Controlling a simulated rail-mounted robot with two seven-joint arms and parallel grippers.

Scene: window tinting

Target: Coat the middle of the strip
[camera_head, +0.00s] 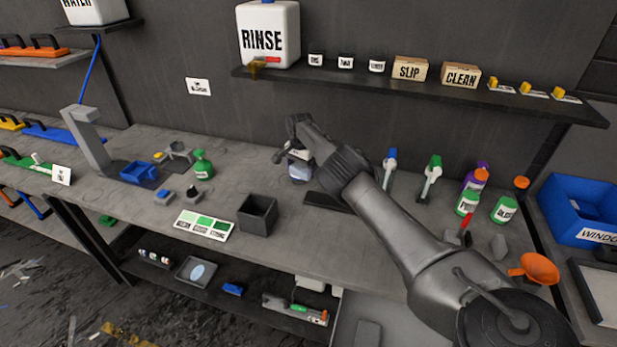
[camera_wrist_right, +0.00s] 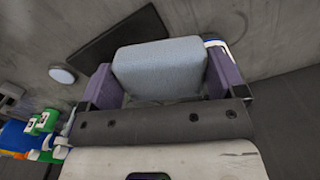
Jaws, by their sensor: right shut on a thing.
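My right gripper (camera_head: 294,157) reaches over the workbench, near its back. In the right wrist view its two purple fingers (camera_wrist_right: 160,82) are closed on a pale grey-blue block (camera_wrist_right: 160,68) with a rough, spongy-looking face. In the head view the fingertips and the block are small and partly hidden by the wrist. A flat dark panel (camera_head: 327,202) lies on the bench just right of and below the gripper; it also shows beyond the block in the wrist view (camera_wrist_right: 112,42). I cannot tell whether this is the strip. My left gripper is not in view.
Several bottles (camera_head: 467,203) and an orange funnel (camera_head: 538,268) are at right. A shelf (camera_head: 420,92) overhangs the back.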

